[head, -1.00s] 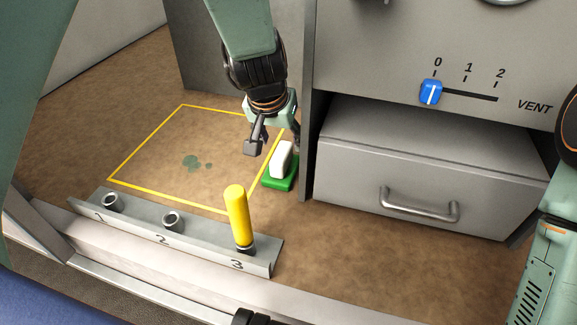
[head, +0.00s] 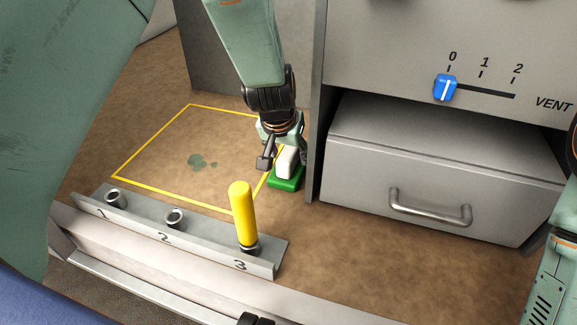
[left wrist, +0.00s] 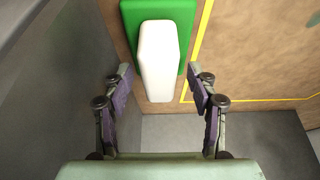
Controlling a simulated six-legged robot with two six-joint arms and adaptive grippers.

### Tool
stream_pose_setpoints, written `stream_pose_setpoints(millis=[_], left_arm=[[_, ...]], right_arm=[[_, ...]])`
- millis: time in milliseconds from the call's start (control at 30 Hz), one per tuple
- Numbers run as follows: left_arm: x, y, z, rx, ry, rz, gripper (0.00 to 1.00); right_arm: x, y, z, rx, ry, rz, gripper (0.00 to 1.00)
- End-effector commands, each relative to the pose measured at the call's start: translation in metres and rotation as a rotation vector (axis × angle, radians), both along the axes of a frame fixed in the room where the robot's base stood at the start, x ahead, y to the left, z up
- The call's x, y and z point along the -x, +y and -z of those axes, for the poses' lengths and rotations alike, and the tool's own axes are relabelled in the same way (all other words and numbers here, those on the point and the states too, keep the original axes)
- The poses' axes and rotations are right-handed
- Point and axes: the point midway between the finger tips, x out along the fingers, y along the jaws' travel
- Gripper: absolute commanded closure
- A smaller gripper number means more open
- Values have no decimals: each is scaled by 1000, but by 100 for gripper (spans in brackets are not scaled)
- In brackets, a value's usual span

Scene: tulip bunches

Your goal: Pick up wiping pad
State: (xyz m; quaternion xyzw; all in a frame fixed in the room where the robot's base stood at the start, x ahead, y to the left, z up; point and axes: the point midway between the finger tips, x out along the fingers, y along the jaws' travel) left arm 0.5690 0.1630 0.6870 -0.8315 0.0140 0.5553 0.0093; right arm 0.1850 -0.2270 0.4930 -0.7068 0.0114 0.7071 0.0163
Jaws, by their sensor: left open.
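The wiping pad has a green base (head: 287,183) and a white block-shaped grip (head: 286,161). It lies on the brown surface by the right edge of the yellow outline, close to the grey cabinet. My left gripper (head: 282,159) is open and low over the pad, its fingers on either side of the white grip. In the left wrist view the white grip (left wrist: 160,60) reaches between the open fingers (left wrist: 160,84), with a gap visible on both sides. The green base (left wrist: 130,25) lies beneath it. My right gripper does not show.
The grey drawer (head: 420,180) and cabinet wall stand close on the pad's right. A yellow peg (head: 243,213) stands in socket 3 of the numbered rail (head: 205,243) in front. A dark green stain (head: 200,162) lies inside the yellow outline (head: 150,142).

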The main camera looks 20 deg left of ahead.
Motion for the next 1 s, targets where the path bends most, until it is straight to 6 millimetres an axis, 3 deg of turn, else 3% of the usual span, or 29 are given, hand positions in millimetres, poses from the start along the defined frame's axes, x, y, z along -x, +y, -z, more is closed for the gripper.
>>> stream_pose_setpoints(millis=[700,1000], left_arm=[[0,0,0,0,0,0,100],[0,-1,-5,0,-1,0,100]], right_arm=[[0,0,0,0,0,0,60],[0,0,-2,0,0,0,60]])
